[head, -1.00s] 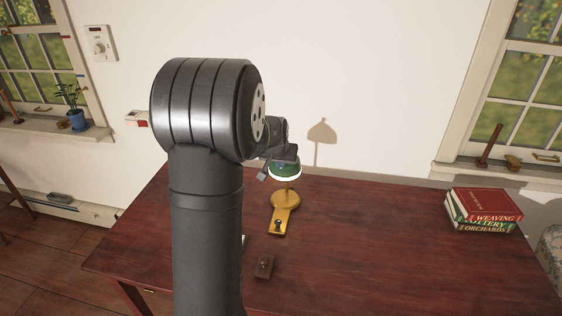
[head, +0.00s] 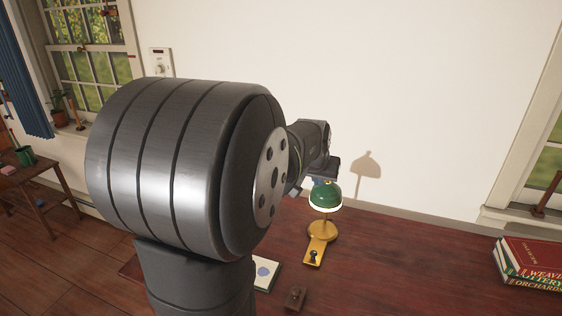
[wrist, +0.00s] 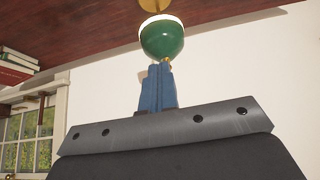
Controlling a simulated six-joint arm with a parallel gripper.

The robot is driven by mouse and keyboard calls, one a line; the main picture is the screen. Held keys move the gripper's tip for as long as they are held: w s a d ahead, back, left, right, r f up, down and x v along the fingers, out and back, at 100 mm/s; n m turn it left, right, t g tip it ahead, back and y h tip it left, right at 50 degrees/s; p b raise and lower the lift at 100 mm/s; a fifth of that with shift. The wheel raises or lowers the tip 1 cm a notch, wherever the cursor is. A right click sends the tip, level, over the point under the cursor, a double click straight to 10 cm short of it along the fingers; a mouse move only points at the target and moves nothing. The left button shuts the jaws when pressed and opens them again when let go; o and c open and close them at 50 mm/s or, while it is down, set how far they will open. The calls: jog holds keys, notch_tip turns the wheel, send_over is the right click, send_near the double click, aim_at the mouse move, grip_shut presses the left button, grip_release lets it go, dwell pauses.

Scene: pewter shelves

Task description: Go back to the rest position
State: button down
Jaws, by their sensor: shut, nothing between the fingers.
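My gripper (wrist: 157,88) shows in the wrist view as two blue fingers that are shut together with nothing between them. In the head view my arm hides much of the gripper, which is just behind and left of the desk lamp's shade. The lamp has a green shade (head: 326,195) with a bright white rim and a brass base (head: 322,231) with a dark knob. In the wrist view, which is upside down, the green shade (wrist: 162,41) is just past the fingertips. I cannot tell whether they touch.
The dark red table (head: 400,265) has free room right of the lamp. A stack of books (head: 530,263) is at its right. A small brown block with a knob (head: 295,297) and a white card (head: 265,273) lie in front. A pale wall (head: 420,100) stands behind.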

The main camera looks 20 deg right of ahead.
dwell(0.3)
jog(key=x, duration=0.9)
jog(key=d+x, duration=0.1)
jog(key=x, duration=0.3)
jog(key=shift+w+d, duration=0.1)
jog(key=shift+w, duration=0.45)
jog(key=c, duration=1.2)
grip_release()
jog(key=o, duration=0.3)
jog(key=shift+r, duration=0.2)
jog(key=o, duration=0.9)
notch_tip(320, 180, up, 9)
jog(key=a, duration=0.1)
jog(key=shift+s+a, duration=0.25)
jog(key=shift+s, duration=0.1)
jog(key=w+d+r+v, duration=0.1)
jog(key=v, duration=1.2)
send_over(323, 196)
jog(key=s+a, duration=0.3)
notch_tip(323, 196, down, 9)
jog(key=shift+w+m+g, duration=0.25)
jog(key=shift+m+g, duration=0.05)
jog(key=shift+m, duration=0.1)
